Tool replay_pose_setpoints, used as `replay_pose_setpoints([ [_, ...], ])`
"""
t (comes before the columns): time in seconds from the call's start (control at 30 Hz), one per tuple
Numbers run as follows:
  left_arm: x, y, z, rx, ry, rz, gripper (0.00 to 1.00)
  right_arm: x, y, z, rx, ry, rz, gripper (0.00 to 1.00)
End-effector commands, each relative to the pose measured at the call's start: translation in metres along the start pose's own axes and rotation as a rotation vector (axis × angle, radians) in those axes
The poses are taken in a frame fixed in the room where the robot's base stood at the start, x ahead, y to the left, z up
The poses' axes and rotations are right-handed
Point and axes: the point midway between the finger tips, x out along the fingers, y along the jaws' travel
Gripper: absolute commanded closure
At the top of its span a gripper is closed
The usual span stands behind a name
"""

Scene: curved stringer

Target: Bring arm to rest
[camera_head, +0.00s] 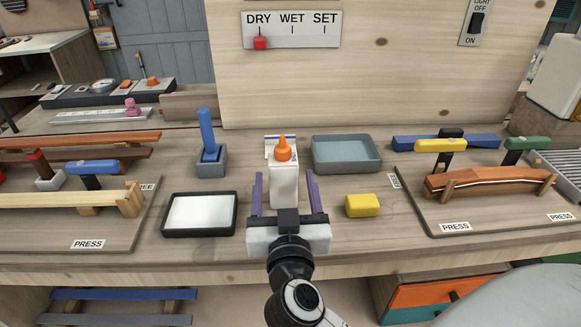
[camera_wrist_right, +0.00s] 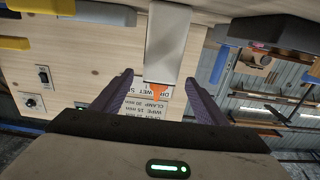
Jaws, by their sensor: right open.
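My right gripper (camera_head: 285,176) is open, with one purple finger on each side of a white glue bottle (camera_head: 284,188) with an orange nozzle (camera_head: 283,149). The bottle stands upright on the bench. In the right wrist view, which is upside down, the bottle (camera_wrist_right: 168,45) shows between the fingertips of the gripper (camera_wrist_right: 159,76), with gaps at both sides. I cannot tell how deep it sits between the fingers. My left gripper is not in view.
A white-topped tray (camera_head: 199,213) lies left of the gripper and a yellow block (camera_head: 362,206) right. A blue-handled tool in a grey holder (camera_head: 210,160) and a grey-blue tray (camera_head: 346,154) stand behind. Press boards with clamps (camera_head: 463,225) flank both sides. A wooden panel (camera_head: 380,80) rises behind.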

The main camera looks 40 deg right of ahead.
Motion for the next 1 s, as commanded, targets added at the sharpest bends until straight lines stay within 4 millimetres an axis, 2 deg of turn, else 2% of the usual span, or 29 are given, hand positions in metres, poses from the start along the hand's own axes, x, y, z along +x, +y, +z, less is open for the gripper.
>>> replay_pose_setpoints([
  [0.33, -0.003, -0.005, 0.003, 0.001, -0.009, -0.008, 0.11, -0.007, -0.004, 0.001, 0.001, 0.000, -0.001, 0.33],
  [0.7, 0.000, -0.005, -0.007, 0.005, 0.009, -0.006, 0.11, -0.007, -0.004, -0.001, 0.004, 0.010, -0.004, 0.33],
  [0.87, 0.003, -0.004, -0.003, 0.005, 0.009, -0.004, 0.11, -0.013, -0.006, -0.015, 0.055, 0.139, -0.059, 0.33],
  [1.0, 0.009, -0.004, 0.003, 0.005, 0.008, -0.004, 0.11, -0.036, -0.027, -0.033, 0.124, 0.320, -0.250, 0.33],
])
